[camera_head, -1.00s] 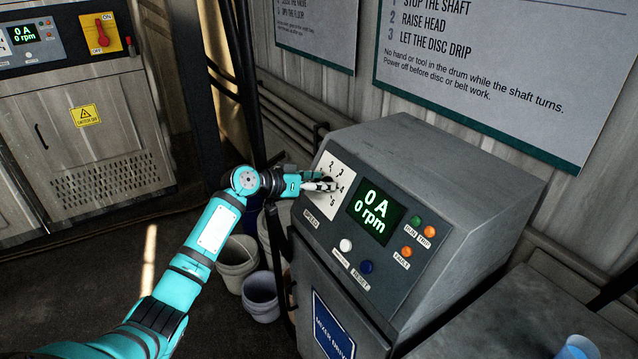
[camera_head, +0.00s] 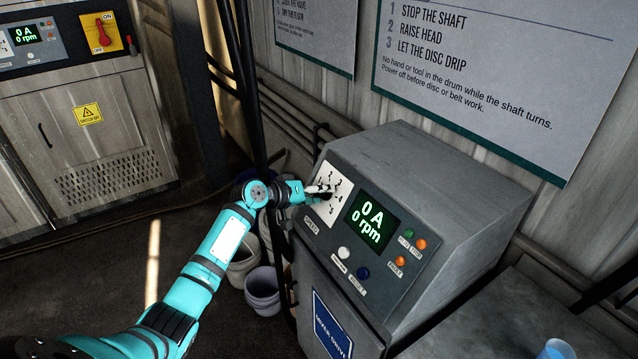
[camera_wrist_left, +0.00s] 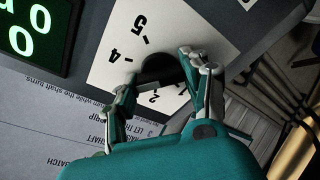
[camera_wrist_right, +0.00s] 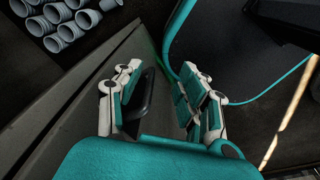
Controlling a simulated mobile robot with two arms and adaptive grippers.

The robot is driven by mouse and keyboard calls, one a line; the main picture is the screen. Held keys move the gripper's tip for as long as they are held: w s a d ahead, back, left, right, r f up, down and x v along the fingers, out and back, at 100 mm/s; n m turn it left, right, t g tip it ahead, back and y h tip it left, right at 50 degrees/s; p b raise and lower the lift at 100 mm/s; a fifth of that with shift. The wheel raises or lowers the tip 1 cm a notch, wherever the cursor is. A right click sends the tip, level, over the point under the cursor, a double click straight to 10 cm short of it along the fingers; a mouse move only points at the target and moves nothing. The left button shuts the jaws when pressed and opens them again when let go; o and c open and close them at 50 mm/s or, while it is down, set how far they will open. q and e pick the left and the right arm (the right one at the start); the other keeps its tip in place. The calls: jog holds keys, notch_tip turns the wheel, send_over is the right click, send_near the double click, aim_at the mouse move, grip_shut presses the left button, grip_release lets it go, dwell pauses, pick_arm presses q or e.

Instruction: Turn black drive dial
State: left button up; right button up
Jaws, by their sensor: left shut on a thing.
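The black drive dial (camera_wrist_left: 158,68) sits on a white plate (camera_wrist_left: 112,62) with a printed number scale. My left gripper (camera_head: 322,190) is at this plate, and its fingers (camera_wrist_left: 160,72) stand on opposite sides of the dial, shut on it. In the head view the gripper mostly covers the dial, so its pointer setting cannot be read. The green display (camera_head: 370,218) beside the plate reads 0 A and 0 rpm. My right gripper (camera_wrist_right: 160,85) shows only in its wrist view, with its fingers apart; a dark bar (camera_wrist_right: 141,105) appears near its left finger.
The grey console (camera_head: 450,200) also carries a white button (camera_head: 344,252), a blue button (camera_head: 363,272) and several small lamps. Buckets (camera_head: 263,290) stand on the floor behind my left arm. A cabinet with a red switch (camera_head: 103,34) is at far left.

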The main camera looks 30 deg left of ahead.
pick_arm(q)
jog(key=shift+n+p, duration=1.3)
jog(key=shift+n, duration=0.2)
jog(key=o, duration=1.2)
jog(key=shift+c, duration=0.2)
jog(key=shift+s, duration=0.1)
jog(key=v, duration=1.2)
jog(key=shift+d+r, duration=0.15)
jog(key=shift+r, duration=0.1)
